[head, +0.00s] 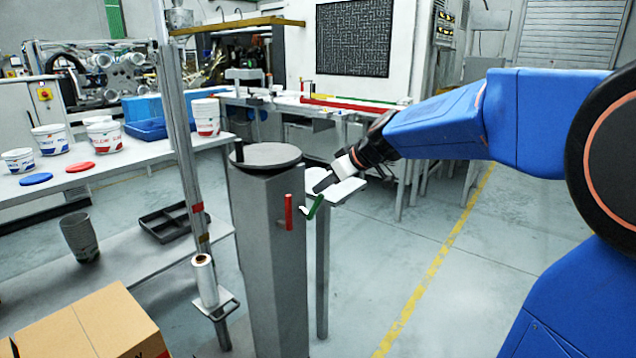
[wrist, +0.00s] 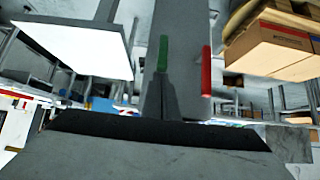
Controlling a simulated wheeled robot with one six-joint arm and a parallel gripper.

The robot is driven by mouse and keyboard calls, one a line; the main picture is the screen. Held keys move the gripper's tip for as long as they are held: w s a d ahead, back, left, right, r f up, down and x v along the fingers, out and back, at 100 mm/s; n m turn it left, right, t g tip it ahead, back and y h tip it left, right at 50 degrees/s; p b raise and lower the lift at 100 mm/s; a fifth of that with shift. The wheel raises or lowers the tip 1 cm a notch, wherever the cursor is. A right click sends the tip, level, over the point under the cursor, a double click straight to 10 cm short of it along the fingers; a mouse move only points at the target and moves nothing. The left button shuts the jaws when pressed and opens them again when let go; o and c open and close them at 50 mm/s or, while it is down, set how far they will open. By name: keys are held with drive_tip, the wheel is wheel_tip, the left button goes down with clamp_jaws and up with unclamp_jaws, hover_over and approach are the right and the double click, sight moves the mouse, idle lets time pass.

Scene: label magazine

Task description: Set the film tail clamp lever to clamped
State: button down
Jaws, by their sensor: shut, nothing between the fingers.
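A grey square column (head: 262,255) with a round grey top (head: 266,156) stands in the middle of the head view. A red bar (head: 288,212) stands upright on its side. A green bar (head: 315,207) sits just right of it and leans to the right. Both also show in the wrist view, the green bar (wrist: 163,55) left of the red bar (wrist: 206,70). I cannot tell for certain which part is the clamp lever. My gripper (head: 322,186) is shut and empty, close to the green bar's upper end. Whether they touch is unclear.
A roll of film (head: 205,279) stands on a small plate left of the column, beside a tall metal post (head: 178,130). A small white table (head: 345,188) stands just behind my gripper. A cardboard box (head: 92,328) is at lower left. The floor to the right is clear.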

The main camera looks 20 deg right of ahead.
drive_tip(key=shift+s+d+f, duration=0.65)
drive_tip(key=shift+s+f, duration=0.1)
drive_tip(key=shift+s, duration=0.05)
drive_tip(key=s+d+f, duration=0.2)
drive_tip(key=s+f, duration=0.1)
drive_tip(key=f, duration=0.5)
drive_tip(key=shift+s+d+f, duration=0.15)
drive_tip(key=shift+s+f, duration=0.2)
drive_tip(key=shift+f, duration=0.05)
drive_tip(key=v, duration=1.8)
drive_tip(key=shift+r+t, duration=0.3)
drive_tip(key=shift+t, duration=0.1)
